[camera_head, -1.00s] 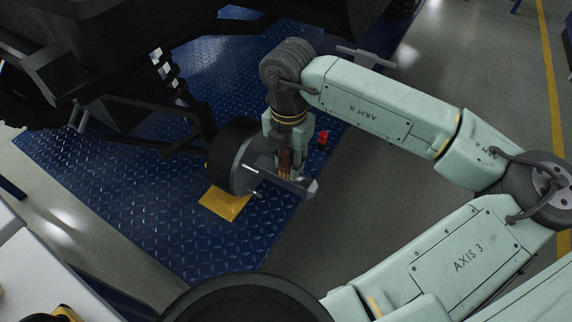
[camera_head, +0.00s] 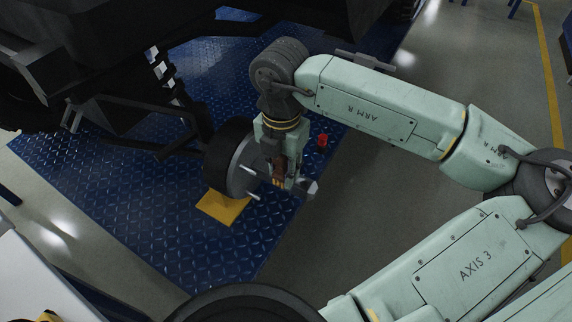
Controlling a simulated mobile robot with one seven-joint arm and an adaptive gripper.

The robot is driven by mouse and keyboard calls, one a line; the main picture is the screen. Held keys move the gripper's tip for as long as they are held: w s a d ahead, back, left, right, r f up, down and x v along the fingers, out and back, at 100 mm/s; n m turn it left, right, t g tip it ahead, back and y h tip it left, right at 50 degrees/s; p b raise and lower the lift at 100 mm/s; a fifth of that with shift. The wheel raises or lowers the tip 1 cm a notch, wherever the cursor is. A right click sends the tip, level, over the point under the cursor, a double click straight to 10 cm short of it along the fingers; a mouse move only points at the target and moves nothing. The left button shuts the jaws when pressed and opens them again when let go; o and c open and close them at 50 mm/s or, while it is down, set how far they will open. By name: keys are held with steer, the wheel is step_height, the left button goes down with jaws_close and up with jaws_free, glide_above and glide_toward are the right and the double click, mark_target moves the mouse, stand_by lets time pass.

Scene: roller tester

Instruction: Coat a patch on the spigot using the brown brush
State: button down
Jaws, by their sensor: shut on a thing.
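My gripper (camera_head: 284,170) points down and is shut on the brown brush (camera_head: 278,168). Only a small brown part of the brush shows between the fingers, with a yellowish part below. The brush is at the right side of the dark round hub (camera_head: 242,170), which has a grey face with pale studs sticking out of it. A grey metal piece (camera_head: 309,188) shows just right of the fingertips. I take the spigot to be at the hub's centre, largely hidden behind my gripper. I cannot tell whether the bristles touch it.
A yellow plate (camera_head: 222,207) lies under the hub on the blue tread-plate floor (camera_head: 200,250). A small red object (camera_head: 322,141) stands right of my gripper. The dark vehicle (camera_head: 200,25) with its suspension arms fills the upper left.

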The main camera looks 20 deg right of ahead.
steer(key=shift+w+d+b, duration=0.9)
steer(key=shift+w+d, duration=0.1)
steer(key=shift+d, duration=0.25)
steer(key=shift+s+a+b, duration=0.8)
steer(key=shift+s+a, duration=0.2)
steer(key=shift+a, duration=0.25)
steer(key=shift+w+d+f+b, duration=0.15)
steer(key=shift+w+d+b, duration=0.2)
steer(key=shift+d, duration=0.1)
steer(key=shift+w+d+b, duration=0.35)
steer(key=shift+w+d, duration=0.25)
steer(key=shift+d, duration=0.2)
steer(key=shift+s+a+r, duration=0.25)
steer(key=shift+s+a, duration=0.2)
steer(key=shift+a, duration=0.2)
steer(key=shift+s+a+f+b, duration=0.1)
steer(key=shift+s+a+b, duration=0.4)
steer(key=shift+a+b, duration=0.15)
steer(key=shift+r+p, duration=1.7)
steer(key=shift+r, duration=1.35)
